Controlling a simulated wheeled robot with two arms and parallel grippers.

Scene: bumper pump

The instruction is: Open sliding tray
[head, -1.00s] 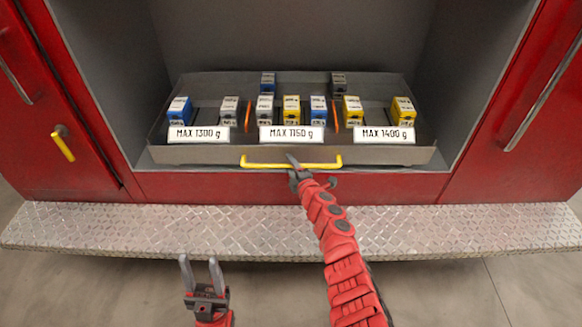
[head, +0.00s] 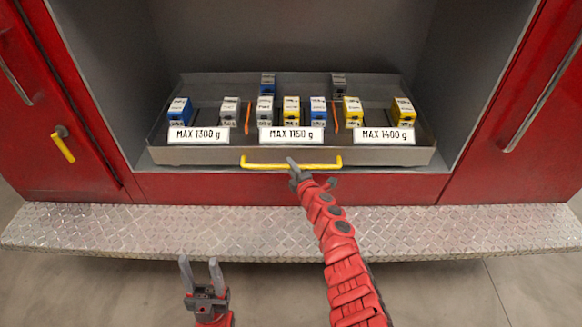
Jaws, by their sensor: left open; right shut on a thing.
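The grey sliding tray (head: 200,155) sits in the recess of the red vehicle body. A yellow bar handle (head: 265,165) runs along the middle of its front. My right gripper (head: 292,163) is at the handle, right of its middle, and is shut on it; the fingers partly hide the bar there. My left gripper (head: 201,272) is open and empty, low in the picture, in front of the metal step and away from the tray.
Blue, grey and yellow blocks, such as a blue one (head: 180,110), stand in the tray behind white weight labels (head: 292,135). Orange dividers (head: 335,117) separate sections. A diamond-plate step (head: 120,228) runs below. Red doors flank the recess; the left one has a yellow handle (head: 63,148).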

